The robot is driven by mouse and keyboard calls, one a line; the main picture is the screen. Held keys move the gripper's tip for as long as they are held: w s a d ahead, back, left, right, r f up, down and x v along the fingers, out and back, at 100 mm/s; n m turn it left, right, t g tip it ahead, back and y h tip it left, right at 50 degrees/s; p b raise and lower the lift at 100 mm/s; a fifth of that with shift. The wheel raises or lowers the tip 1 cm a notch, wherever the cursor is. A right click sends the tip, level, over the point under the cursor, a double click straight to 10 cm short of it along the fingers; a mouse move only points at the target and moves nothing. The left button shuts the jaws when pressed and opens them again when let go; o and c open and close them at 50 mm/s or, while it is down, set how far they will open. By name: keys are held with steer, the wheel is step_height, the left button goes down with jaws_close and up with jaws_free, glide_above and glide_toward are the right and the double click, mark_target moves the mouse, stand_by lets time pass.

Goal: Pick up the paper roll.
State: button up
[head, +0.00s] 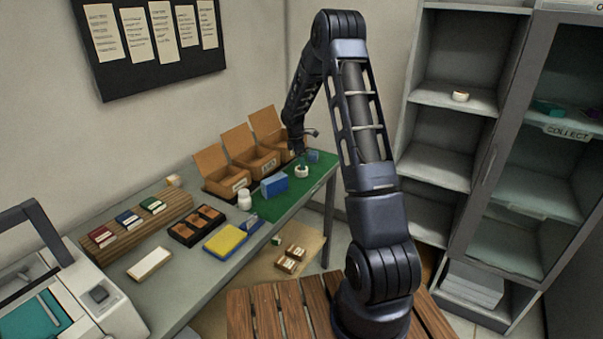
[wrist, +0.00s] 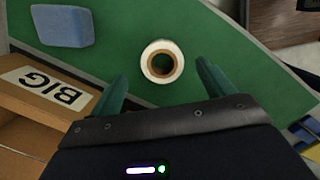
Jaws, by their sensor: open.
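The paper roll (wrist: 147,62) is a white ring with a brown core. It stands on end on the green mat (wrist: 226,88), its hole facing up in the wrist view. In the head view the roll (head: 301,172) is near the far end of the mat, just below my gripper (head: 299,158). In the wrist view my gripper (wrist: 161,76) is open and empty. Its two green fingers are spread to either side of the roll's line, with the roll showing just past the tips. I cannot tell the exact height between them.
A cardboard box (wrist: 18,88) labelled BIG is close on the left in the wrist view, with a blue block (wrist: 62,26) above it. In the head view, a blue box (head: 274,186) and a white jar (head: 244,200) stand nearer. Another small roll (head: 460,96) lies on the shelf.

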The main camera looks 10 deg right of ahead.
step_height(320, 180, down, 4)
steer(key=shift+s+d+f, duration=0.1)
steer(key=shift+s, duration=0.05)
steer(key=c, duration=1.1)
